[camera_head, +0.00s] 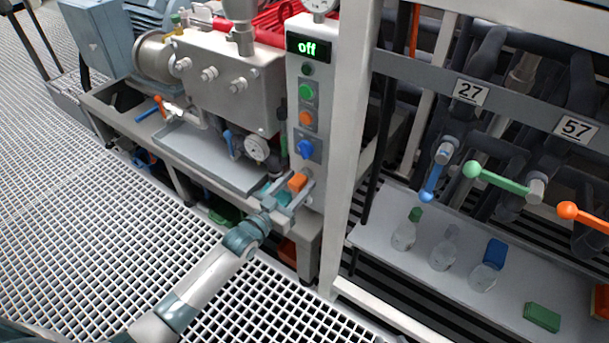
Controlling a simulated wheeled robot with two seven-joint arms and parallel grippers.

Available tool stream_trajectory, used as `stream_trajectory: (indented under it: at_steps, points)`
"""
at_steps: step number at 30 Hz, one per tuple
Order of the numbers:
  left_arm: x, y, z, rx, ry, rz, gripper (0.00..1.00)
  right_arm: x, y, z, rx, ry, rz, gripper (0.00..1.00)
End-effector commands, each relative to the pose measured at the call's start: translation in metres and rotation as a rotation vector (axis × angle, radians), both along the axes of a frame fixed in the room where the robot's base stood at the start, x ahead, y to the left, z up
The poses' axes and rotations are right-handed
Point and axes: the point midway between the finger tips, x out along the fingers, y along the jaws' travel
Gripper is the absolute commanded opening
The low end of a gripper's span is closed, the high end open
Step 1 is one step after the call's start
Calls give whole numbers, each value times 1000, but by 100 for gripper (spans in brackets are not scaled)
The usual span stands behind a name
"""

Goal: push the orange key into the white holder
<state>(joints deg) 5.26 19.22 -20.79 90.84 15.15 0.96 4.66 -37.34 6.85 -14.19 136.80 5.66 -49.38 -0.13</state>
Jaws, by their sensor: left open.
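The orange key (297,181) is a small orange block at the foot of the white control panel (317,130). My left gripper (288,189) reaches up to it from the lower left. Its jaws are open and the key shows at the fingertips; I cannot tell whether they touch it. The white holder is not clear: the gripper and the key cover that spot, so I cannot tell how far the key sits in it. My right gripper is not in view.
A pressure gauge (257,149) is close left of the panel. A white frame post (346,150) stands to the right. Bottles (404,235) stand on a shelf beyond it.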

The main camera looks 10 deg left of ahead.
Motion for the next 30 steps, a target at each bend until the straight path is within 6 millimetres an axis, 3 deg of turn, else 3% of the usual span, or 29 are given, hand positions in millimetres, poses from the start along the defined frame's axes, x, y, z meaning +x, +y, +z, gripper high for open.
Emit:
stream_trajectory:
  at_steps: [12, 13, 19, 30]
  points:
    - [0, 0, 0, 0, 0, 0, 48, 0, 0, 3, 0, 0, 0, 31]
    - [0, 0, 0, 0, 0, 0, 46, 0, 0, 3, 0, 0, 0, 31]
    - [0, 0, 0, 0, 0, 0, 0, 0, 0, 3, 0, 0, 0, 31]
    - [-5, 2, 1, 0, 0, 0, 0, 0, 0, 7, 0, 0, 0, 31]
